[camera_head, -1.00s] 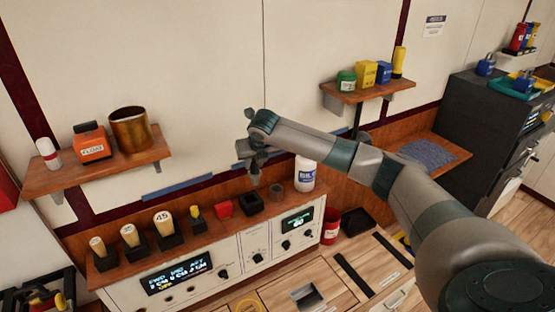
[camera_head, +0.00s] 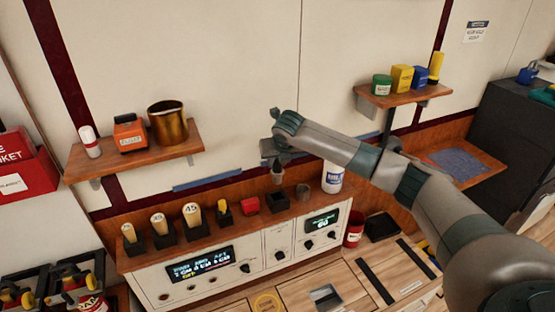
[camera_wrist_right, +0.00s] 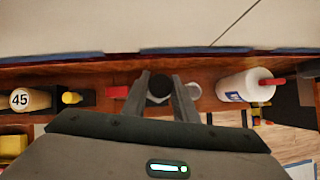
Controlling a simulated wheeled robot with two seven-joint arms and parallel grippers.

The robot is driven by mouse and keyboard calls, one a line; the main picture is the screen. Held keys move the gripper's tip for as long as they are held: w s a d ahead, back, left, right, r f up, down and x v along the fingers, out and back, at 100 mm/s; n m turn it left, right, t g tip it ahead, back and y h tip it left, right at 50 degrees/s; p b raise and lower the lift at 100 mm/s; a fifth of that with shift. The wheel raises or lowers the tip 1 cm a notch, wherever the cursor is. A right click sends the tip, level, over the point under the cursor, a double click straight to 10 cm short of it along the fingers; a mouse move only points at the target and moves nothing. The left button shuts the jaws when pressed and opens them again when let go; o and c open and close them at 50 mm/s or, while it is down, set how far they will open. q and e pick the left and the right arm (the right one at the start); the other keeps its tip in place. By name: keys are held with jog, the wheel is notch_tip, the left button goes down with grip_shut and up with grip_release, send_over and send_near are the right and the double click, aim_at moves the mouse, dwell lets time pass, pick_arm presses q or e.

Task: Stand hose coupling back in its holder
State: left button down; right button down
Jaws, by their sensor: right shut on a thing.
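My right gripper (camera_head: 276,162) is shut on the hose coupling (camera_head: 277,177), a small dark grey piece that hangs below the fingers. In the right wrist view the coupling (camera_wrist_right: 159,86) is a dark round shape between the two fingers (camera_wrist_right: 163,100). A black square holder (camera_head: 278,203) stands on the wooden ledge just below the coupling. The coupling looks close above the holder; whether it touches or enters it I cannot tell. In the right wrist view the holder is hidden behind the gripper and coupling. My left gripper is out of view.
On the ledge, a red block (camera_head: 249,204) is left of the holder and a grey cup (camera_head: 303,192) right of it. A white bottle (camera_head: 332,178) stands farther right. Several black holders with pegs, one marked 45 (camera_head: 192,214), are at left. A control panel (camera_head: 200,266) lies below.

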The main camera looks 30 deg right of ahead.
aim_at(278, 183)
jog(key=shift+f+b, duration=0.95)
jog(key=shift+f, duration=1.9)
jog(key=shift+p, duration=0.5)
jog(key=shift+f, duration=0.4)
jog(key=shift+f+b, duration=0.3)
jog(key=shift+f, duration=0.05)
jog(key=shift+f, duration=0.35)
jog(key=shift+f+b, duration=0.6)
jog(key=shift+f, duration=0.85)
jog(key=c, duration=1.3)
grip_release()
jog(key=shift+c, duration=0.2)
